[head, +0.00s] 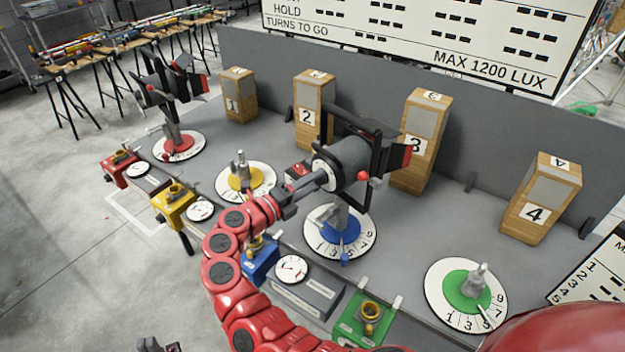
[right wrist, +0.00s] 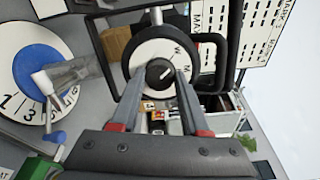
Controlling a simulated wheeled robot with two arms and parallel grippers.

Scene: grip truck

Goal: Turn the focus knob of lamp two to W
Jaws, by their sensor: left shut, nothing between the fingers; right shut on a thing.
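A grey and black lamp (head: 350,160) stands over the blue turntable (head: 340,232). Its back, in the right wrist view, has a white dial (right wrist: 145,55) with a black focus knob (right wrist: 160,72) at its middle. The letters W and M show on the dial. My right gripper (head: 318,181) is shut on the knob, one finger on each side in the right wrist view. My left gripper (head: 158,346) is shut and empty at the bottom edge of the head view, away from the lamps.
Another lamp (head: 172,88) stands over the red turntable (head: 178,146). Yellow (head: 245,180) and green (head: 468,290) turntables carry no lamp. Numbered wooden blocks (head: 427,115) stand along the back. Coloured control boxes (head: 174,206) line the front edge near my right arm.

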